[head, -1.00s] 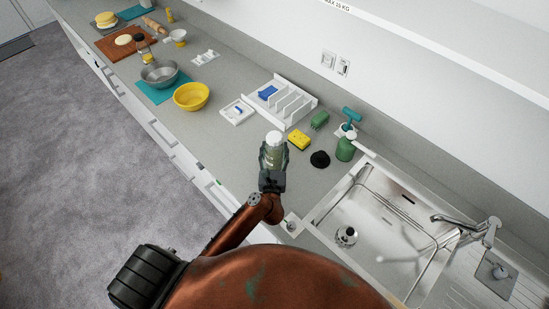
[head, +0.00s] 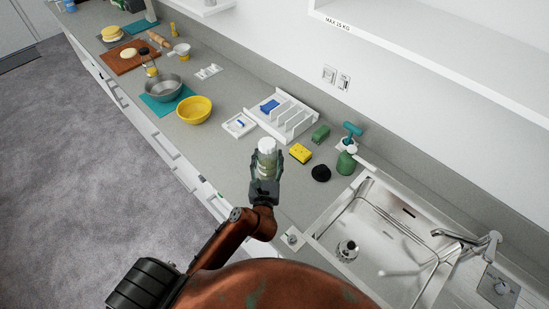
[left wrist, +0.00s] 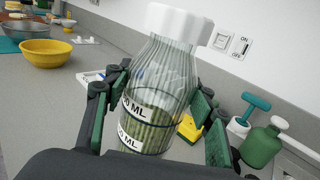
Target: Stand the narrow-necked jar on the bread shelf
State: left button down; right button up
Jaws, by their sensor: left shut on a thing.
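A clear ribbed jar with a narrow neck, a white cap and green contents (head: 267,160) is held upright above the counter in the head view. My left gripper (head: 265,178) is shut around its body. In the left wrist view the jar (left wrist: 165,80) stands slightly tilted between the green-padded fingers of the gripper (left wrist: 158,122), with "ML" labels on its side. A white wall shelf (head: 450,60) marked "MAX 15 KG" is at the upper right of the head view. I cannot tell whether this is the bread shelf. My right gripper is not in view.
The sink (head: 385,235) lies at right. Near the jar are a yellow sponge (head: 300,153), a black lump (head: 321,173), a green bottle (head: 346,163) and a white divided rack (head: 284,118). A yellow bowl (head: 194,110) and metal bowl (head: 163,87) stand farther left.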

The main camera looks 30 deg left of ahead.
aim_at(260, 159)
pick_arm(q)
jog(key=s, duration=0.1)
jog(key=s+r, duration=0.1)
jog(key=s, duration=0.1)
jog(key=s+r, duration=0.1)
jog(key=shift+s+a, duration=0.3)
jog(key=shift+s, duration=0.1)
jog(key=shift+s+a+r+p, duration=0.1)
jog(key=shift+s+r+p, duration=0.25)
jog(key=shift+s+p, duration=0.3)
jog(key=shift+s+a+r+p, duration=0.1)
jog(key=shift+s+r+p, duration=0.2)
jog(key=shift+s+p, duration=0.3)
jog(key=shift+s+a+r+p, duration=0.1)
jog(key=shift+s+r+p, duration=0.25)
jog(key=shift+s+p, duration=0.3)
